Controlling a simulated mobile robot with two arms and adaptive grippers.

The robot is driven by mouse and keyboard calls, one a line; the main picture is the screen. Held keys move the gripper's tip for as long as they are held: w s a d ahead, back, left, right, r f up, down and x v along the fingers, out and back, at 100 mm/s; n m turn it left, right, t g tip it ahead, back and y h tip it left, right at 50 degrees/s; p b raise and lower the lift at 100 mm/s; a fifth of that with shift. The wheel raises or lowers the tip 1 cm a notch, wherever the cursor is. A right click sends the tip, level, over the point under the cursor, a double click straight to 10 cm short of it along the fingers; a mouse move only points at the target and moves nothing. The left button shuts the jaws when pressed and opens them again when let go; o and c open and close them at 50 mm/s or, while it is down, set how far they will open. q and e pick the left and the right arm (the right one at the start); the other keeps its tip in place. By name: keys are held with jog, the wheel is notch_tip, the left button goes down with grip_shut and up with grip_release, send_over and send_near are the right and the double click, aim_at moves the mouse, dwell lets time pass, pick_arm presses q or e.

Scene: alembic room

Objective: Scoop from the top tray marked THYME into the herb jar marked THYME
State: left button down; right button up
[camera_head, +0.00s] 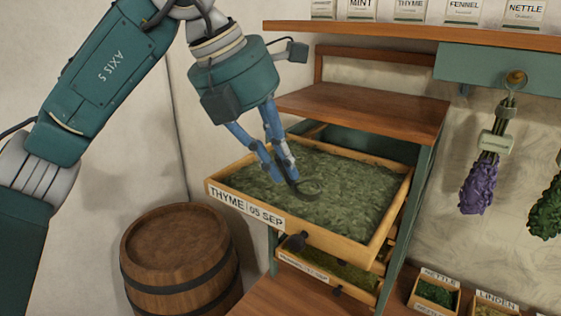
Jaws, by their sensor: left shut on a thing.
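The top tray marked THYME (222,198) is pulled out of the wooden rack and is full of dried green herb (345,190). My left gripper (280,168) points down over the tray's left part, its blue fingers shut on a dark scoop (308,189). The scoop's round bowl is at the herb surface; I cannot tell how deep it sits or whether it holds herb. A jar marked THYME (409,8) stands on the upper shelf, cut off by the top edge of the view. My right gripper is not in view.
Jars marked MINT (362,8), FENNEL (463,10) and NETTLE (523,12) flank the thyme jar on the shelf (440,36). Purple flowers (478,186) hang at right. A barrel (178,250) stands left of the rack. Small boxes (435,292) sit at lower right.

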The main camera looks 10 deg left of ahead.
pick_arm(q)
jog(key=shift+r+p, duration=2.1)
jog(key=shift+r, duration=0.75)
jog(key=shift+f, duration=0.1)
